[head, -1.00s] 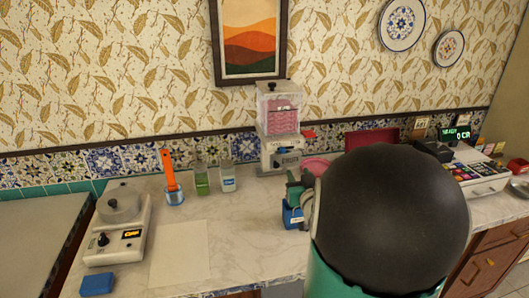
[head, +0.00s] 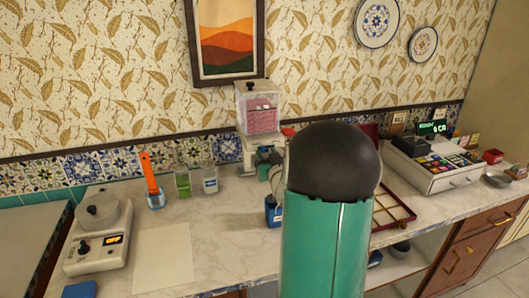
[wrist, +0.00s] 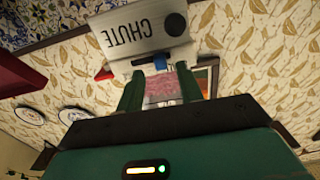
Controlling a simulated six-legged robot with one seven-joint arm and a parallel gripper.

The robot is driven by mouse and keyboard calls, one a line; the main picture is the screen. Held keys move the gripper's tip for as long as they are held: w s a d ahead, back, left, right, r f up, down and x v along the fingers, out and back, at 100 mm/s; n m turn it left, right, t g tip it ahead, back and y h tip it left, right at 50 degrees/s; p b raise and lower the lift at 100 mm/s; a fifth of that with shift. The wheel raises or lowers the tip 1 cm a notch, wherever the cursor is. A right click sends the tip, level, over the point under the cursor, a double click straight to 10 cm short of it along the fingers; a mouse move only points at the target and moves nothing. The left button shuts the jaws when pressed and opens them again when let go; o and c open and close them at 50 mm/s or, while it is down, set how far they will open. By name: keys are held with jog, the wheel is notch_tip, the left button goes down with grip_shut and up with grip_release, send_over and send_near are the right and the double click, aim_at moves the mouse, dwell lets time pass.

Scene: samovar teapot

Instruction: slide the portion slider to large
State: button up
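The dispenser (head: 259,112) stands against the back wall, with pink contents in its clear hopper and a pale base. In the wrist view its pale front (wrist: 140,32) appears upside down, with a CHUTE label and a dark round part. A small blue piece, apparently the slider handle (wrist: 160,61), sticks out below that front in the picture. My gripper (wrist: 160,75) is open, its two green fingers apart on either side of the blue piece; contact is unclear. In the head view my arm hides most of the gripper. The slider's size marks cannot be read.
A blue container (head: 273,212) stands on the counter beside my arm. Left of the dispenser are a white jar (head: 210,181), a green jar (head: 183,183) and an orange-handled tool (head: 150,175). A red-rimmed tray (head: 410,219) and register (head: 435,175) lie right.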

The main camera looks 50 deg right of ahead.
aim_at(263, 149)
jog(key=shift+x, duration=1.4)
jog(key=shift+a, duration=0.1)
grip_shut()
